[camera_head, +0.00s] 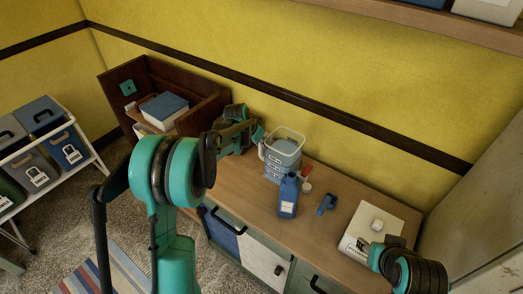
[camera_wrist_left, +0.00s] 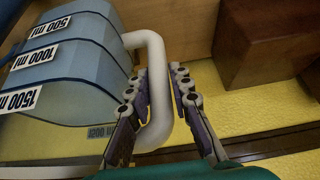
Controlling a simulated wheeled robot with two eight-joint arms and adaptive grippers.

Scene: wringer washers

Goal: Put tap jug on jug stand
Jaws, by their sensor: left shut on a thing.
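The tap jug (camera_head: 283,158) is a translucent blue-grey jug with a pale rim and white measure labels. It is above or on the wooden cabinet top near the back wall; I cannot tell whether it touches. In the left wrist view the jug (camera_wrist_left: 62,60) fills the left side, with its white loop handle (camera_wrist_left: 160,85) between the fingers. My left gripper (camera_head: 259,134) is shut on that handle; it also shows in the left wrist view (camera_wrist_left: 165,100). My right gripper (camera_head: 380,250) is at the lower right, its fingers unclear. I cannot pick out the jug stand with certainty.
On the cabinet top (camera_head: 240,185) are a blue bottle (camera_head: 288,196), a red-and-white small item (camera_head: 306,180), a blue clip-like item (camera_head: 326,204) and a white box (camera_head: 366,226). A dark wooden open box (camera_head: 210,108) stands left. A rack of bins (camera_head: 75,128) is far left.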

